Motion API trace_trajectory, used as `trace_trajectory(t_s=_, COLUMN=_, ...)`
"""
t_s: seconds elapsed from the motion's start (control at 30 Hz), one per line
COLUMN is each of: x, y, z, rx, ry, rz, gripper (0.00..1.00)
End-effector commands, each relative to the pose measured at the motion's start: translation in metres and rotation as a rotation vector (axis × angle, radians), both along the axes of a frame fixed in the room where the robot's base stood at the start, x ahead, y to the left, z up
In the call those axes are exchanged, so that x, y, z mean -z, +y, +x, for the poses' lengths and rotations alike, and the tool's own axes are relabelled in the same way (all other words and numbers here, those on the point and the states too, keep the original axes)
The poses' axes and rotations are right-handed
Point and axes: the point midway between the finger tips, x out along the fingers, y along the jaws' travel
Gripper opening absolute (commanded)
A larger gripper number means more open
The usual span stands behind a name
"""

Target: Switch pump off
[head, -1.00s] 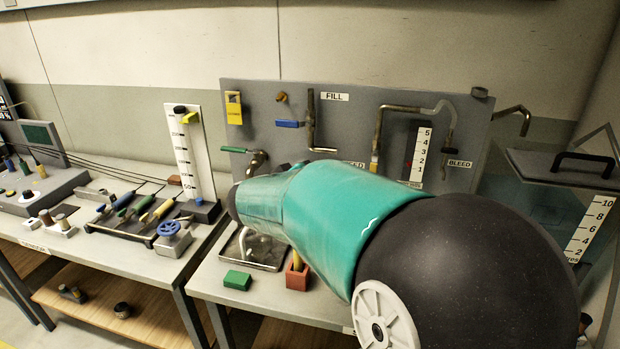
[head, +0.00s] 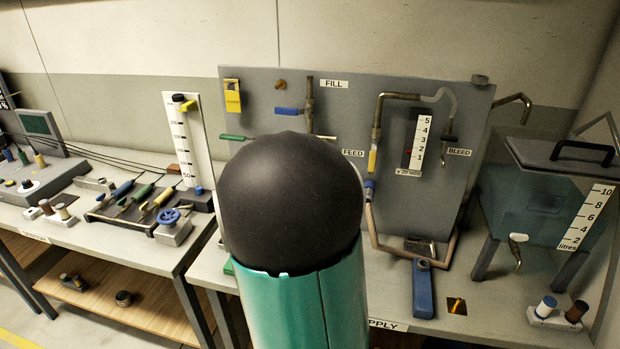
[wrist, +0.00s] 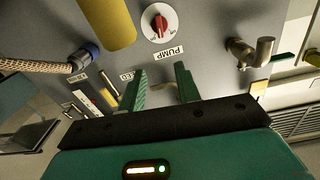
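The pump switch (wrist: 159,25) is a red knob on a round white dial, at the top middle of the wrist view. A label reading PUMP (wrist: 169,51), upside down in the picture, is beside it on the grey panel. My gripper (wrist: 160,70) has two green fingers standing apart with nothing between them. The fingertips point toward the panel, below the dial in the picture and apart from the knob. In the head view my own arm covers the middle of the panel, hiding the pump switch and my gripper.
A yellow cylinder (wrist: 106,20) is close beside the dial. A braided hose with a blue connector (wrist: 85,58) is at the left, and a metal tap (wrist: 250,51) at the right. In the head view a lidded tank (head: 535,205) stands right; tools (head: 135,200) lie left.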

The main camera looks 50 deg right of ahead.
Motion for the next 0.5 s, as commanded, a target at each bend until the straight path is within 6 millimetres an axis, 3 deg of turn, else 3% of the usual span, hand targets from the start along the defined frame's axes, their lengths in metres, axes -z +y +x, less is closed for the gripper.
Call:
trace_trajectory(t_s=0.27, x=0.009, y=-0.008, z=0.005, rx=-0.023, ry=-0.056, rz=0.030, gripper=0.33)
trace_trajectory(t_s=0.5, x=0.009, y=-0.047, z=0.021, rx=-0.020, ry=-0.055, rz=0.029, gripper=0.33)
